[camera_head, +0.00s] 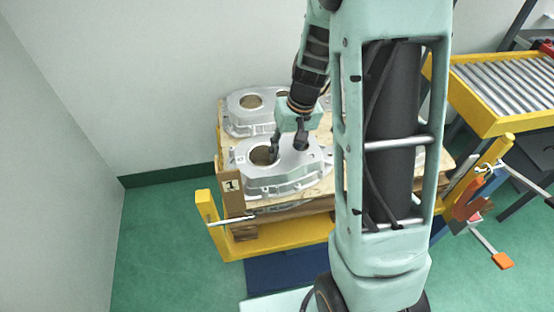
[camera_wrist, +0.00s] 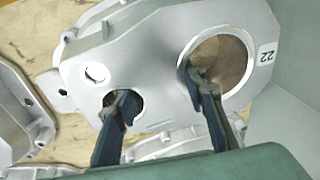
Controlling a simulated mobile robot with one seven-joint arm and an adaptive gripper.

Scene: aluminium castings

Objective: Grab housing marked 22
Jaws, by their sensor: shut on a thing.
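The housing marked 22 (camera_wrist: 150,50) is a silver-grey casting with a large round bore, a smaller hole and a white "22" label beside the bore in the wrist view. In the head view the housing (camera_head: 306,162) is at the front of the wooden pallet, its label too small to read. My gripper (camera_wrist: 160,92) has one finger in the large bore and the other in the smaller hole, shut on the metal between them. My gripper (camera_head: 287,147) comes down from above in the head view. I cannot tell whether the housing is lifted clear of what is beneath it.
Another housing (camera_head: 240,122) lies behind on the pallet (camera_head: 322,184). A neighbouring casting (camera_wrist: 18,112) is close at the left in the wrist view. A yellow frame (camera_head: 275,240) surrounds the pallet, with a "1" sign (camera_head: 230,186). A roller conveyor (camera_head: 505,82) stands at the right.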

